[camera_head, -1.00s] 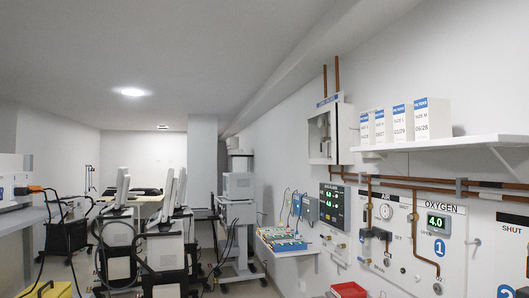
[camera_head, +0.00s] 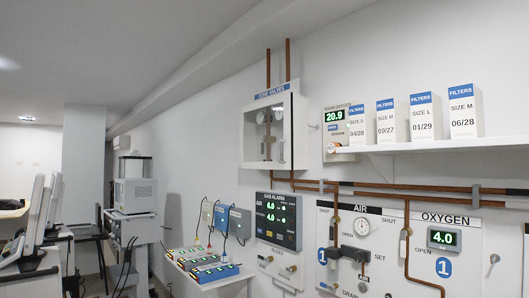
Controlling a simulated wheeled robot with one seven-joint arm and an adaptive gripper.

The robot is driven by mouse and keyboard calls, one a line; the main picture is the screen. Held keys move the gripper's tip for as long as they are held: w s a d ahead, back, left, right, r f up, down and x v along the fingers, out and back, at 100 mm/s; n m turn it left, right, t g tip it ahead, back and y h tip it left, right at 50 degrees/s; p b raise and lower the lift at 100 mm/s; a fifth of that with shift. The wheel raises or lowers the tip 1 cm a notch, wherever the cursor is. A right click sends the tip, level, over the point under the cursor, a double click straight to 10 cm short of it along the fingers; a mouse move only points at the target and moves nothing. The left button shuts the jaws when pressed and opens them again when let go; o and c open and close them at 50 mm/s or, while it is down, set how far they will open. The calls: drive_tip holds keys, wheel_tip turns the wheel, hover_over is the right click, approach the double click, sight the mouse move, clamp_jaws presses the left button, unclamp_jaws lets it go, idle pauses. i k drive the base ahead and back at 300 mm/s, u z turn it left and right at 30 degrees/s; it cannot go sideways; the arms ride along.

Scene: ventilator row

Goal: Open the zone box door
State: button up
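The zone box, labelled "ZONE VALVES" (camera_head: 272,93), is mounted on the right-hand wall left of the filter shelf. Its door (camera_head: 270,130) has a clear pane in a pale frame and looks closed. Behind the pane are round gauges and a valve with copper pipe. Copper pipes run into the box from above and below. A small part sticks out at the box's right edge; I cannot tell whether it is a handle. My gripper is not in view.
A shelf (camera_head: 430,147) with several filter boxes juts out right of the zone box. Below are the gas alarm panel (camera_head: 279,220) and the air and oxygen panel (camera_head: 400,250). A small shelf with coloured devices (camera_head: 208,270) sticks out lower left. Ventilators and carts stand at left.

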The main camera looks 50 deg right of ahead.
sight(285, 98)
drive_tip(key=z, duration=0.5)
drive_tip(key=i, duration=1.45)
drive_tip(key=z, duration=0.6)
